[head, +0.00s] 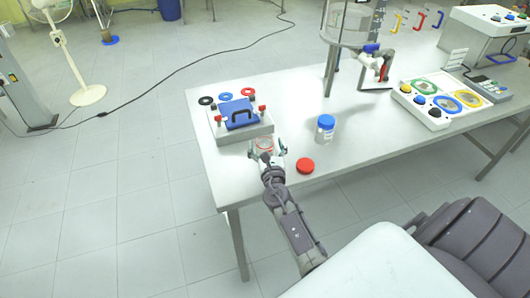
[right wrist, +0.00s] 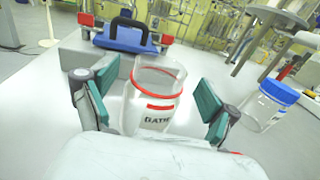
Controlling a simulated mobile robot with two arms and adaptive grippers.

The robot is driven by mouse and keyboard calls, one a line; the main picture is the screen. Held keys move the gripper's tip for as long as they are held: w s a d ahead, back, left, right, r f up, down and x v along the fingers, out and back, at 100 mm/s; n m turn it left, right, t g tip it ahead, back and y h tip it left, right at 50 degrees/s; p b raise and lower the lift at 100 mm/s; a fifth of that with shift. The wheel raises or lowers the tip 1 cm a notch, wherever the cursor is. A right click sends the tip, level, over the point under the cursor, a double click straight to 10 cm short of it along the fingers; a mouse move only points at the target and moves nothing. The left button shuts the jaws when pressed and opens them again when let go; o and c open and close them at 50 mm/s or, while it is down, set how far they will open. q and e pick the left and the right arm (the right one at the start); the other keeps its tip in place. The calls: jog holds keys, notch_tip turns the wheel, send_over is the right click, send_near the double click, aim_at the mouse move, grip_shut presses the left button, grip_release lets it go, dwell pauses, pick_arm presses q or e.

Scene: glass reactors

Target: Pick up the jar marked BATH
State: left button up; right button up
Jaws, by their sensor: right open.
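The jar marked BATH (right wrist: 152,95) is a clear, open jar with a red ring at its neck and a red-edged label. In the right wrist view it stands upright on the table between the two green-padded fingers of my right gripper (right wrist: 155,103). The fingers are open, with a gap on each side of the jar. In the head view the jar (head: 265,146) is partly hidden by my right gripper (head: 267,152) near the table's left end. A red lid (head: 305,165) lies on the table to the right of it. My left gripper is not in view.
A grey block with a blue handled plate (head: 239,113) stands just behind the jar. A blue-lidded jar (head: 325,129) stands to the right. A glass reactor stand (head: 330,75) and a control panel (head: 438,100) are farther right. The table's front edge (head: 260,199) is close.

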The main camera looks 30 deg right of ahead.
jog(key=shift+x, duration=1)
jog(key=shift+s, duration=0.1)
jog(key=shift+c, duration=0.3)
jog(key=c, duration=1.1)
jog(key=shift+c, duration=0.7)
jog(key=shift+r, duration=0.15)
